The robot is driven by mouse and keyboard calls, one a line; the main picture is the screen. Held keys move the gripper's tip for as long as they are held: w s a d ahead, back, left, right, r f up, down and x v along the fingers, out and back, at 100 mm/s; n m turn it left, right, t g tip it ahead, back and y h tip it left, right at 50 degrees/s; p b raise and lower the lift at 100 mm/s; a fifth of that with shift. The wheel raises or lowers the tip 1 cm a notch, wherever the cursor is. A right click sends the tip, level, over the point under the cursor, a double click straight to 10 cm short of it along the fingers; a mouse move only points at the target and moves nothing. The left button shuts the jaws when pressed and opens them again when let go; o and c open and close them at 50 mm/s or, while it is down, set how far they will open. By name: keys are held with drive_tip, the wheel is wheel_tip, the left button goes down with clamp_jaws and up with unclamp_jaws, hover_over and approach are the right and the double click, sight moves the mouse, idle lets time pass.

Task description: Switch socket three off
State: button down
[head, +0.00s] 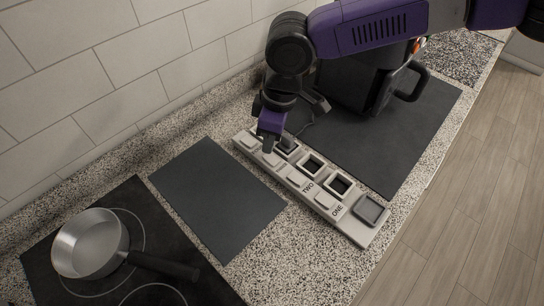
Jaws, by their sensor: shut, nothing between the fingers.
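A pale power strip (353,227) lies diagonally on the counter, with dark square sockets and white rocker switches along it. The labels ONE and TWO are readable near its lower right; the labels further up are too small to read surely. The switch beside ONE (326,200) and the switch beside TWO (297,179) are in clear view. A further switch (271,159), third along, sits just below my gripper. My gripper (268,146) is shut and empty, pointing down over the strip's upper left part. I cannot tell whether it touches the switch, or which way that switch is tilted.
A dark mat (217,196) lies left of the strip, and a larger dark mat (408,142) lies right of it. A black appliance with a handle (412,86) stands behind my arm. A metal pan (88,245) sits on the hob at lower left. A tiled wall is behind.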

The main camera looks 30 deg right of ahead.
drive_tip(key=shift+f+b, duration=0.4)
drive_tip(key=shift+f, duration=0.6)
idle(1.0)
wheel_tip(320, 180, up, 7)
drive_tip(key=p, duration=0.7)
idle(0.6)
